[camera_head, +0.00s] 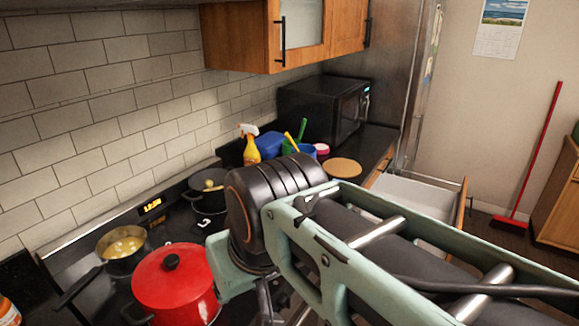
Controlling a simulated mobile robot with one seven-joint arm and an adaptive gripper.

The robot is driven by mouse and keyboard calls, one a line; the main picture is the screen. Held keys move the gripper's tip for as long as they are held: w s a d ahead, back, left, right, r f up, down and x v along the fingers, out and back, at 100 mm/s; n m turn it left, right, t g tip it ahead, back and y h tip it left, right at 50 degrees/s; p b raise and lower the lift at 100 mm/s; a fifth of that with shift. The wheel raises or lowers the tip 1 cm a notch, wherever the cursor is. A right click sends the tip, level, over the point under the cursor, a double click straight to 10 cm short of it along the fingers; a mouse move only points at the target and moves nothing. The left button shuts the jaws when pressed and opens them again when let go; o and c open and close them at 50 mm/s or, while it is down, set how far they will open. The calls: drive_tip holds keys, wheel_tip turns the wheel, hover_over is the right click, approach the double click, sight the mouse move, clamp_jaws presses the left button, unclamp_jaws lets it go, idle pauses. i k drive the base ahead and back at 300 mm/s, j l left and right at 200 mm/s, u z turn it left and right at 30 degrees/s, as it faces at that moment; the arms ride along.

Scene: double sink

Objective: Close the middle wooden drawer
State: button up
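My mint-green and black arm fills the lower middle and right of the view. Dark parts below the wrist seem to be my gripper (268,303). They are left of the drawer and apart from it in the picture. Its fingers are mostly hidden, so their opening cannot be read.
A red pot (175,284), a pan of yellow food (122,248) and a black pot (207,188) stand on the stove at left. A spray bottle (255,150), a round board (343,168) and a microwave (330,105) are behind. A red broom (533,160) leans at right.

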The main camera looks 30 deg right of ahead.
sight(447, 206)
drive_tip(key=l+z, duration=0.9)
drive_tip(key=l, duration=1.15)
drive_tip(key=i+l+z, duration=0.1)
drive_tip(key=l, duration=0.5)
drive_tip(key=i+l, duration=0.1)
drive_tip(key=l, duration=0.45)
drive_tip(key=i+l+z, duration=0.15)
drive_tip(key=l, duration=0.45)
drive_tip(key=k, duration=0.05)
